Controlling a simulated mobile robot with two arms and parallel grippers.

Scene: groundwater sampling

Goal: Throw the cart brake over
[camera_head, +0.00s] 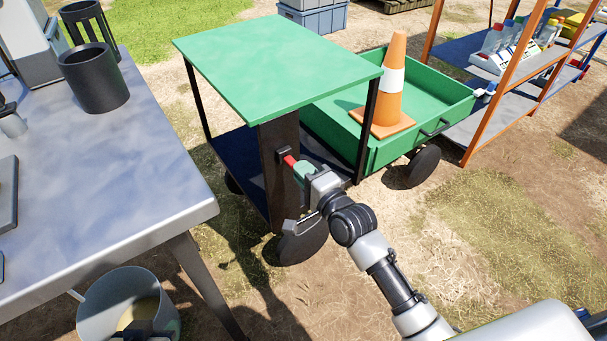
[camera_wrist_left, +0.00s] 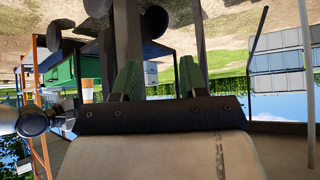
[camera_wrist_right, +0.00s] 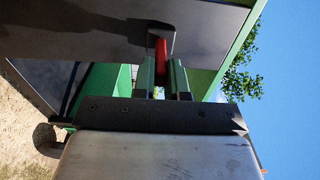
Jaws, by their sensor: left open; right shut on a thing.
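The cart (camera_head: 270,70) has a green top, a dark lower shelf and black wheels. A dark upright panel under its top carries the cart brake, a short red lever (camera_head: 288,160). My right gripper (camera_head: 301,170) is shut on this lever. In the right wrist view the red lever (camera_wrist_right: 160,50) stands between the two green fingertips (camera_wrist_right: 162,75), coming out of a dark bracket. My left gripper (camera_wrist_left: 158,78) is open and empty in the left wrist view, with its fingers wide apart. It is away from the lever.
A metal table (camera_head: 130,170) stands at the left with black cylindrical holders (camera_head: 95,78). A bucket (camera_head: 105,300) stands below its front edge. A green trailer (camera_head: 440,98) with an orange cone (camera_head: 393,85) is behind the cart. An orange-framed shelf (camera_head: 510,75) stands at the right.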

